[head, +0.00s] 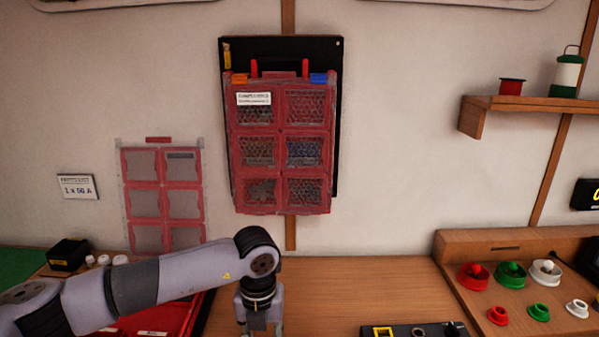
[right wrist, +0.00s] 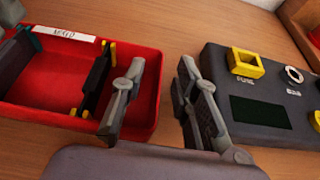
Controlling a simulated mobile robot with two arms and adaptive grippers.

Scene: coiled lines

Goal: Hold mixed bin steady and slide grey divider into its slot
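A red bin (right wrist: 145,75) with a white label, apparently reading "MIXED", lies at the left of the right wrist view. Its red edge also shows at the bottom of the head view (head: 205,300), partly behind my left arm. A dark grey upright panel (right wrist: 97,75), probably the divider, stands inside it beside yellow strips (right wrist: 84,112); whether it is seated in a slot I cannot tell. My right gripper (right wrist: 157,88) is open and empty, its fingers spread over the bin's right end.
A dark box with a yellow fuse holder (right wrist: 243,62) stands just right of my right gripper; it also shows in the head view (head: 415,329). Bare wooden bench (head: 325,285) lies between. A red compartment case (head: 280,140) hangs on the wall. Coloured knobs (head: 510,272) stand at right.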

